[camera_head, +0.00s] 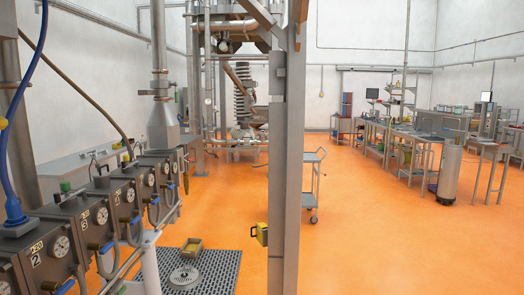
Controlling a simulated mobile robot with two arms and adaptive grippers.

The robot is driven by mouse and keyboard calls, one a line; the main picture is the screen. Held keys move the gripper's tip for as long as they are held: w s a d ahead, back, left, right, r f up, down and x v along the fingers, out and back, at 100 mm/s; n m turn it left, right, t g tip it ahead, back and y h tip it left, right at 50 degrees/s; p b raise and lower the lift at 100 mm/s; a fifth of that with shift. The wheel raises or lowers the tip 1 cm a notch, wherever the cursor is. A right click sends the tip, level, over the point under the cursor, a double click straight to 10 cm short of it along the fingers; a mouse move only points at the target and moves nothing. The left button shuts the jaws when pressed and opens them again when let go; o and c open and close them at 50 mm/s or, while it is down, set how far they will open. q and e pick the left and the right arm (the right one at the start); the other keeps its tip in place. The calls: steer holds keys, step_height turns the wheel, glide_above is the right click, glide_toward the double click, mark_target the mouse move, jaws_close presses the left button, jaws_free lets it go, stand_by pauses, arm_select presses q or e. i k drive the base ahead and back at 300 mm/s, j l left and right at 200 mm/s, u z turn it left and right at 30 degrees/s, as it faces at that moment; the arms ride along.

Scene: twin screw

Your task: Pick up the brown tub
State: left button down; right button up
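A small open-topped brown tub (190,250) is low in the picture, left of the centre. It appears to stand at the far part of a dark metal grating (222,262). Its inside looks yellowish, but it is too small to tell what is in it. Neither of my grippers shows in this view.
A row of machine units with gauges (62,245) fills the left side. A trolley (313,185) stands beyond. The orange floor (400,250) at right is clear.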

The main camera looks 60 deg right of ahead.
mark_target(191, 248)
steer(key=z, duration=1.6)
